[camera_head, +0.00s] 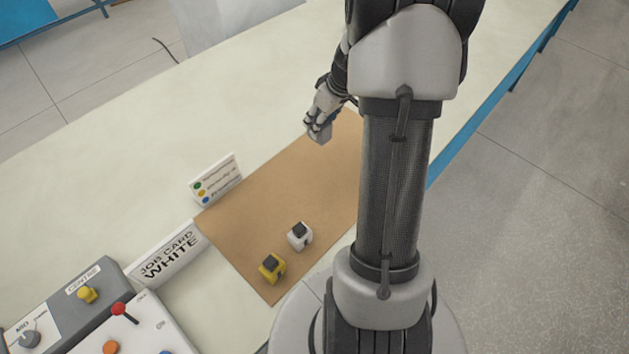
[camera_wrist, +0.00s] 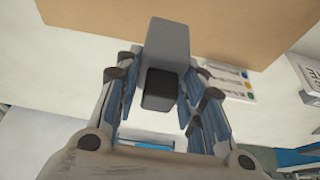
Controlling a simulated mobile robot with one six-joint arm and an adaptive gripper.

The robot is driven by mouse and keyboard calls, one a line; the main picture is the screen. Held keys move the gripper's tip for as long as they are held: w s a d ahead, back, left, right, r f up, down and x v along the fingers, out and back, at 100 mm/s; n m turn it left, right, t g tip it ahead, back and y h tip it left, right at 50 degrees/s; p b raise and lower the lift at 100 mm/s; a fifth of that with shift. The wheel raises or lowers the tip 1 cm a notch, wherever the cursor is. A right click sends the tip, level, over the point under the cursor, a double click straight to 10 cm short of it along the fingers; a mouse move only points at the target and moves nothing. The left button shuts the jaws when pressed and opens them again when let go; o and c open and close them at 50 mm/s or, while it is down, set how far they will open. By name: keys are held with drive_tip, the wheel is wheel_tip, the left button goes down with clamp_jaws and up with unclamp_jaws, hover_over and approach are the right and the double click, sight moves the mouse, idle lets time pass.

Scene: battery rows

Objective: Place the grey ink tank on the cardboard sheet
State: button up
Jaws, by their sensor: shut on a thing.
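My gripper (camera_head: 318,122) is shut on the grey ink tank (camera_head: 321,133), beside the far edge of the cardboard sheet (camera_head: 262,188). In the wrist view the grey ink tank (camera_wrist: 168,42) sits between the fingers of my gripper (camera_wrist: 165,95), its dark cap toward the palm. The cardboard sheet (camera_wrist: 250,25) lies beyond the tank there. From these views I cannot tell whether the tank touches the sheet. A white tank (camera_head: 300,236) and a yellow tank (camera_head: 272,267) stand on the near part of the sheet. My arm hides the sheet's right side.
A small card with coloured dots (camera_head: 215,179) stands at the sheet's left edge, and a job card reading WHITE (camera_head: 168,255) stands nearer. A control box (camera_head: 62,306) with knobs and a lever is at lower left. The sheet's middle is clear.

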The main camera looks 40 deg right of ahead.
drive_tip(key=shift+s+d+f, duration=0.1)
drive_tip(key=shift+d+f, duration=0.15)
drive_tip(key=shift+d, duration=0.15)
wheel_tip(320, 180, down, 19)
drive_tip(key=b, duration=0.6)
drive_tip(key=shift+f, duration=0.2)
drive_tip(key=shift+f+b, duration=0.15)
drive_tip(key=shift+b, duration=0.3)
drive_tip(key=o, duration=1.1)
drive_tip(key=shift+o, duration=0.2)
